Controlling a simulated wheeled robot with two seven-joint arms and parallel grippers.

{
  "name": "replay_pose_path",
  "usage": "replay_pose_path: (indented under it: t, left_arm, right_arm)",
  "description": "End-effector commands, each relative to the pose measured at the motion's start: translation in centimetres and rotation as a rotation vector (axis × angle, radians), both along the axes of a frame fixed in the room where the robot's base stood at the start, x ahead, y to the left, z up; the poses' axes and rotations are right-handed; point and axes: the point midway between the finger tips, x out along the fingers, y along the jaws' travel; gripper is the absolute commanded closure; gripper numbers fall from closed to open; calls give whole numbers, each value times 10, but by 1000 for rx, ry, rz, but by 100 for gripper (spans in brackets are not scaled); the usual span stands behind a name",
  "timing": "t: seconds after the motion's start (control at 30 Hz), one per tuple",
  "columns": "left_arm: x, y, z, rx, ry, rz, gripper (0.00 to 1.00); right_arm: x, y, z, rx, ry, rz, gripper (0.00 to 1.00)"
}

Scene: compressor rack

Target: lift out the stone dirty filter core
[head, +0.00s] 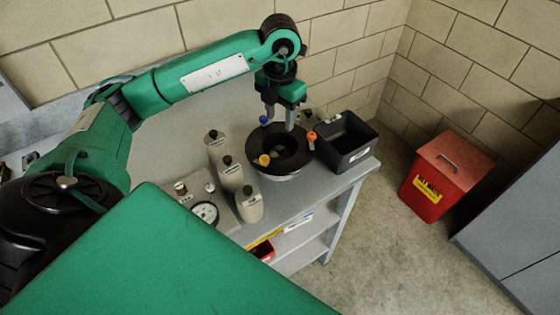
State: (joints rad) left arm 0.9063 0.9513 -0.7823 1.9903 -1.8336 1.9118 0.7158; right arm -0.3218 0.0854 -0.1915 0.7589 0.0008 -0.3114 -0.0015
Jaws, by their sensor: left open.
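A dark round open housing (262,142) stands on the grey bench, with blue, orange and yellow knobs around its rim. Something small and greyish shows inside its opening, partly hidden; I cannot tell whether it is the stone dirty filter core. Several stone-coloured cylinders with black tops stand to the left, among them a rear one (215,147), a middle one (231,174) and a front one (250,205). My left gripper (280,119) is open, pointing down over the far part of the housing, with nothing seen between its fingers. My right gripper is out of view.
A black open bin (347,146) stands right of the housing, close to it. A gauge (205,213) sits at the bench's front left. A red lidded waste bin (440,185) is on the floor at right, near a grey cabinet (515,230). The floor between is clear.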

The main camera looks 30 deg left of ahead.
Motion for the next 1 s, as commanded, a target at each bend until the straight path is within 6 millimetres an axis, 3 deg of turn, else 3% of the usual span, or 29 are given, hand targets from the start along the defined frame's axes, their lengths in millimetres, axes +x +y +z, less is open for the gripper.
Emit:
replay_pose_path:
  t: [0.1,0.43,0.7,1.0]
  left_arm:
    - [-1,0,-21,0,4,1,55]
    - [-3,-2,-47,-2,2,-1,55]
    - [-7,-5,-82,-3,2,0,55]
    - [-6,-5,-89,-2,-1,-1,55]
  right_arm:
    - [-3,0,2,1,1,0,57]
    - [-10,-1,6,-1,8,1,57]
    - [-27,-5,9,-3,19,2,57]
    - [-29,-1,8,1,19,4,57]
